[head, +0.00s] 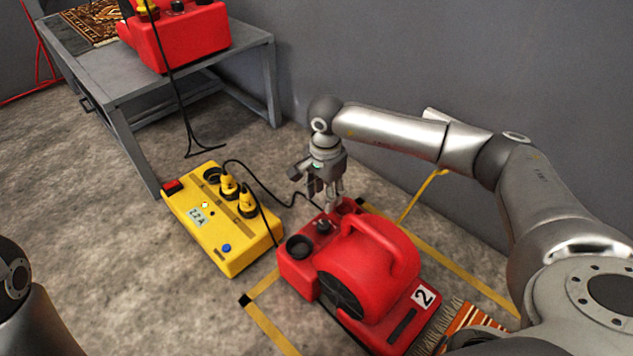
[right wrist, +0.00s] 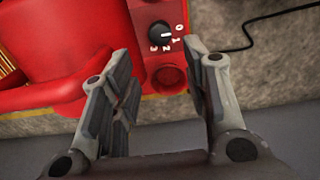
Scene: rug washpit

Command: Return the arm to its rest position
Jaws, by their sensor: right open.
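My right gripper (head: 325,190) is open and empty, pointing down just above the back end of the red blower marked 2 (head: 385,262). In the right wrist view, the open fingers (right wrist: 165,110) frame a round red recess on the blower (right wrist: 60,40). A black dial (right wrist: 160,32) with numbers sits beyond the fingertips; I cannot tell whether the fingers touch the housing. The right arm reaches in from the right along the wall. At the lower left of the head view a part of my left arm shows, but its gripper does not.
A yellow power box (head: 215,245) with plugs and black cables stands left of the blower. A grey metal table (head: 105,70) holds another red blower (head: 190,35) and a patterned rug (head: 95,22). Yellow tape (head: 270,328) marks the floor. The grey wall (head: 400,60) is close behind the arm.

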